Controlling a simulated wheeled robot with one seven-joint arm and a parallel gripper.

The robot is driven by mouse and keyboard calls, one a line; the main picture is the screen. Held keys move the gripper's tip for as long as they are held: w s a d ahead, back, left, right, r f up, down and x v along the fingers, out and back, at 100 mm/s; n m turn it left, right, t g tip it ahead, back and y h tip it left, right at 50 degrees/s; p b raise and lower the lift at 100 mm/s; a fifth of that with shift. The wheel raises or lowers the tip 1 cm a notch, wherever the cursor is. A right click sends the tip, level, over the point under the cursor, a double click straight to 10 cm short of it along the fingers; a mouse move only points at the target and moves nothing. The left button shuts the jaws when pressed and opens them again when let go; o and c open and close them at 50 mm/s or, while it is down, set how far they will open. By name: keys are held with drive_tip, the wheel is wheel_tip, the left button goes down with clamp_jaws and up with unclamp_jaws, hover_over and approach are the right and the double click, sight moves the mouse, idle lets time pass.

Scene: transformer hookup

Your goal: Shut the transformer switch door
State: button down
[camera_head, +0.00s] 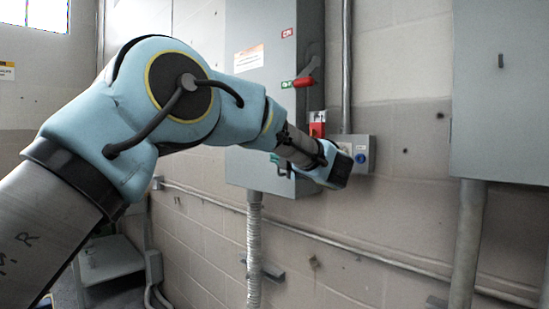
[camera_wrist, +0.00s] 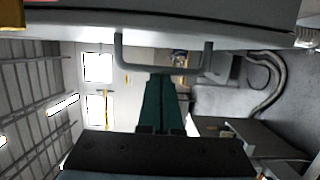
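The grey switch box (camera_head: 262,95) is mounted on the wall in the middle of the head view. Its front carries a warning label and its right side a red lever (camera_head: 298,82). My arm crosses in front of its lower part, so I cannot tell how far its door stands open. A U-shaped grey handle (camera_wrist: 125,52) sticks out from a pale grey panel (camera_wrist: 220,28) in the wrist view. My gripper (camera_wrist: 162,78) has teal fingers close together, with the tips at the handle's bar. I see nothing held between them. In the head view the fingertips (camera_head: 274,158) show small beside the box's lower front.
A small grey box with a blue button (camera_head: 361,158) and a red switch (camera_head: 317,130) sit right of my wrist. Another grey cabinet (camera_head: 500,100) hangs at the right. Conduits (camera_head: 254,250) run below and along the wall. A grey bench-like thing (camera_head: 108,258) stands low left.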

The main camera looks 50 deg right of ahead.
drive_tip(key=b+v, duration=0.4)
drive_tip(key=v, duration=0.6)
drive_tip(key=shift+s, duration=0.4)
